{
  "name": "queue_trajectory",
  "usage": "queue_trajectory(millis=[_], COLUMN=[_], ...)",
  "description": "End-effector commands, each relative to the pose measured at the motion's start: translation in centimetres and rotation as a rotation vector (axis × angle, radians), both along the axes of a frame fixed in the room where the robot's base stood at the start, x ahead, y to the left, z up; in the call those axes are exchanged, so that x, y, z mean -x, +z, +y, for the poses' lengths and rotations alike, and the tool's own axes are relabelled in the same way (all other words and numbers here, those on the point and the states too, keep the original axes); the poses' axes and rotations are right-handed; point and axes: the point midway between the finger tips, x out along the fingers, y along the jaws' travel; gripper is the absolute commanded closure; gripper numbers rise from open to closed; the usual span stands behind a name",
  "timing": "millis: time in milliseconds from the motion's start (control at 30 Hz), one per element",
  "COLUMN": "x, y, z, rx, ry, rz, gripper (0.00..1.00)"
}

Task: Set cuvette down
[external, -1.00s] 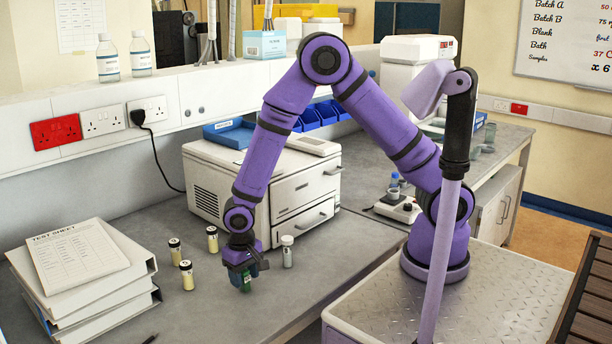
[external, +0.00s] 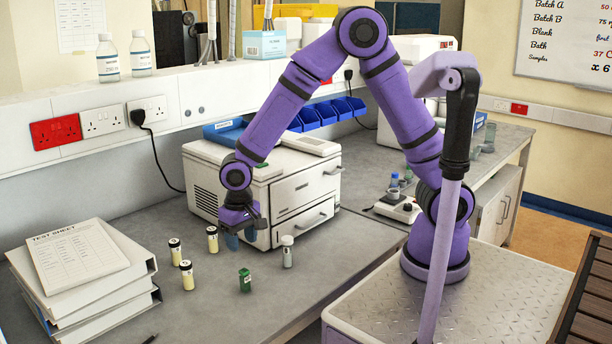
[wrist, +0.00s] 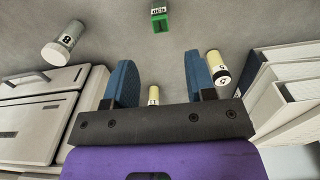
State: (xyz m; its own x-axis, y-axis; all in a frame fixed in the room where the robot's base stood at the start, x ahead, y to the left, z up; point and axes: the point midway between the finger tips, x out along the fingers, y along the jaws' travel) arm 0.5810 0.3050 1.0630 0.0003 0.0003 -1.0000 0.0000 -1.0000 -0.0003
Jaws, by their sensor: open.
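A small green cuvette (external: 245,281) stands upright on the grey bench, apart from my gripper. My gripper (external: 240,240) hangs above the bench behind the cuvette, near the white drawer unit. Its blue fingers are apart with nothing held between them, as the wrist view also shows (wrist: 157,80).
The white drawer unit (external: 285,190) is behind, and stacked binders (external: 85,275) are at left.

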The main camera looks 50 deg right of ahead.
Motion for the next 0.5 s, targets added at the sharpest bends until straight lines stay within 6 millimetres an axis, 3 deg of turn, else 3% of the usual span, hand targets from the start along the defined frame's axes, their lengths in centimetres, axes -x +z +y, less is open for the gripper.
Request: queue_trajectory(millis=[167, 333, 500], x=[-1.0, -2.2, -2.0], y=[2.9, 8.4, 13.6], z=[-2.4, -8.0, -14.1], rx=[-0.020, -0.054, -0.079], ry=[-0.006, -0.010, -0.008], rz=[-0.022, -0.070, -0.127], gripper=[0.49, 0.49, 0.49])
